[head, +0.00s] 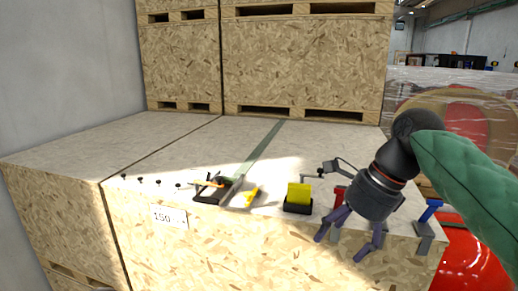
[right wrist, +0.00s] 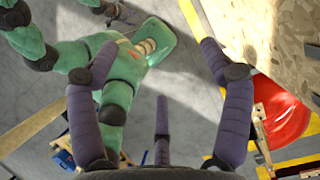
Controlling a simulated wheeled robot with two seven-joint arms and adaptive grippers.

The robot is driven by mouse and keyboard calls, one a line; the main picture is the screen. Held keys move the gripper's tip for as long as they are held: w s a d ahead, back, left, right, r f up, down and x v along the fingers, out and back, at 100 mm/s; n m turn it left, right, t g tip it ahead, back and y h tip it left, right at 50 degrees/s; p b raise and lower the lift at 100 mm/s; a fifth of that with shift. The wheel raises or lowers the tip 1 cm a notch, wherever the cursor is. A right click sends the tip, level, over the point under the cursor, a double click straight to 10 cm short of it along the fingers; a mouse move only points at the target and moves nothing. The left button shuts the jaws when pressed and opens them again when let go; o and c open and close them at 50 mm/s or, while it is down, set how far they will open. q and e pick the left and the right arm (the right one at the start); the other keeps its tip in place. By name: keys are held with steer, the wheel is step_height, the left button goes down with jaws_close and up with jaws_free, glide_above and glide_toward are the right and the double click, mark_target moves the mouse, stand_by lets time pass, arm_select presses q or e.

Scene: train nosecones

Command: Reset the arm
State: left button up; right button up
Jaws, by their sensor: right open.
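My right arm comes in from the right in the head view, with a green sleeve and a black wrist. My right gripper (head: 345,240) hangs at the front edge of the wooden crate top, at its right part. Its purple-grey fingers are spread, and nothing is between them. In the right wrist view the open fingers of the right gripper (right wrist: 160,85) point out over grey floor and my own green body. My left gripper does not show in the head view.
Along the crate top (head: 190,150) lie a yellow block (head: 298,193), a yellow piece (head: 251,196), a black holder (head: 212,190), a red-topped piece (head: 339,194) and a blue-topped piece (head: 430,210). Taller crates (head: 300,65) stand behind. A glossy red object (head: 470,262) is at lower right.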

steer(key=w+a+f+n+b, duration=0.2)
steer(key=w+f+b, duration=0.25)
steer(key=f, duration=0.95)
steer(key=w+a+f+n+b, duration=0.25)
steer(key=w+f, duration=0.35)
steer(key=f, duration=0.8)
step_height(320, 180, down, 27)
steer(key=n+b, duration=0.5)
steer(key=b, duration=0.2)
steer(key=s+f+n+g+b, duration=0.15)
steer(key=s+f+b, duration=0.3)
steer(key=f, duration=0.85)
steer(key=s+f+n+t+b, duration=0.1)
steer(key=s+f+n+b, duration=0.35)
steer(key=f, duration=0.75)
steer(key=s+a+f+n+b, duration=0.1)
steer(key=s+f+n+b, duration=0.2)
steer(key=s+f, duration=1.2)
steer(key=shift+s+a+f+b, duration=0.15)
steer(key=shift+s+a+b, duration=0.2)
steer(key=shift+b, duration=0.75)
steer(key=shift+d+n+g, duration=0.15)
steer(key=shift+n+g, duration=0.1)
